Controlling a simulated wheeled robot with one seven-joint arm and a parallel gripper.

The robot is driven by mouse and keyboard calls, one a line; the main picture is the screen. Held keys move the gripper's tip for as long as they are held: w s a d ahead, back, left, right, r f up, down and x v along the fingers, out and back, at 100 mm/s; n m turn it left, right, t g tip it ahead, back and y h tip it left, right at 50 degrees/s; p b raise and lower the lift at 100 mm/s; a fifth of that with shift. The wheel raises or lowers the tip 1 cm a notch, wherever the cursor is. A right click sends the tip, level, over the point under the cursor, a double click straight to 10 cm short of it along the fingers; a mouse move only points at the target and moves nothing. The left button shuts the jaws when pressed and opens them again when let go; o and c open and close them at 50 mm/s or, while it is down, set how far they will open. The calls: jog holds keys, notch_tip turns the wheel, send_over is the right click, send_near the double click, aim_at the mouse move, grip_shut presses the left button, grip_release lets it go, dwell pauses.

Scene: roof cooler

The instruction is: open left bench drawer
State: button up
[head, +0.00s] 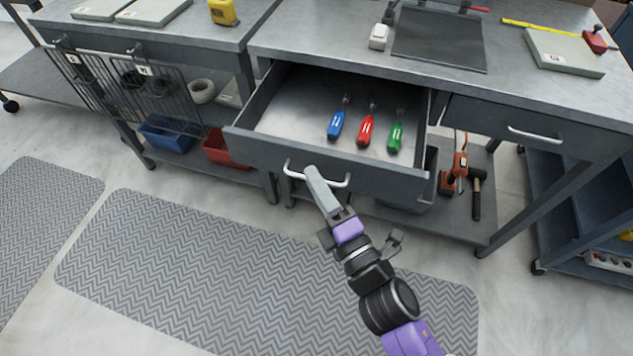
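The left bench drawer (338,160) is pulled well out from under the grey bench top. Three screwdrivers lie inside it: a blue one (337,122), a red one (367,127) and a green one (396,134). A pale bar handle (291,171) is on the drawer front. My gripper (316,177) is at the middle of this handle, overlapping it in the view. The fingertips look close together over the bar, but I cannot tell whether they grip it or only touch it.
The right bench drawer (536,128) is shut. Wire baskets (130,95) hang from the bench at left. A lower shelf (462,205) holds an orange tool (460,165) and a hammer (477,195). Grey zigzag mats (200,260) cover open floor in front.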

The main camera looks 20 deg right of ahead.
jog(key=b+v, duration=0.1)
jog(key=v, duration=0.7)
dwell(0.6)
jog(key=s+d+m+g+h, duration=0.2)
jog(key=s+d+m, duration=0.1)
jog(key=s+m, duration=0.8)
jog(key=s+d+m+g+h, duration=0.1)
jog(key=s+d+m+g, duration=0.25)
jog(key=s+m, duration=0.75)
notch_tip(320, 180, up, 14)
jog(key=p, duration=1.3)
jog(key=shift+s+n+t, duration=0.3)
jog(key=shift+s+t, duration=0.1)
jog(key=shift+t, duration=0.05)
